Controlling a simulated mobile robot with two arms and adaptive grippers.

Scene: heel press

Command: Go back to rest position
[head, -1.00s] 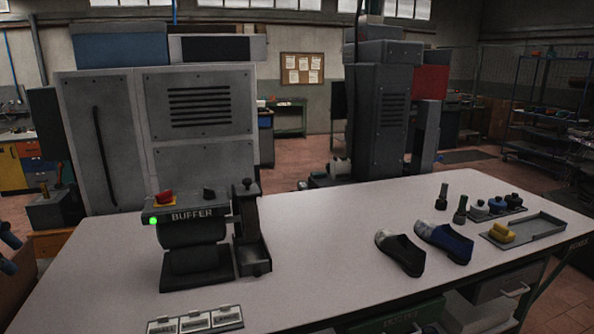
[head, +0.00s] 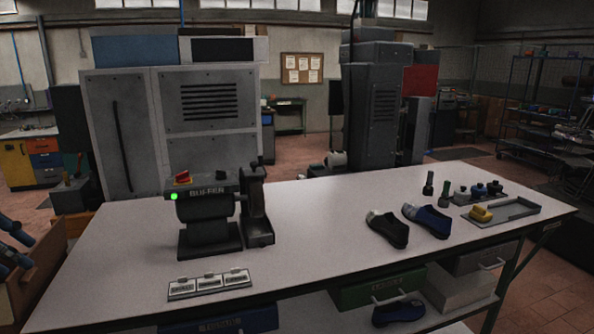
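My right gripper is out of view. The black buffer (head: 208,218) with a lit green lamp stands on the table (head: 310,225). Two shoes lie right of centre: a black and grey one (head: 387,230) and a blue one (head: 428,219).
A labelled three-part plate (head: 209,285) lies at the table's front. Another blue shoe (head: 398,312) is on the lower shelf. The table's middle is clear.

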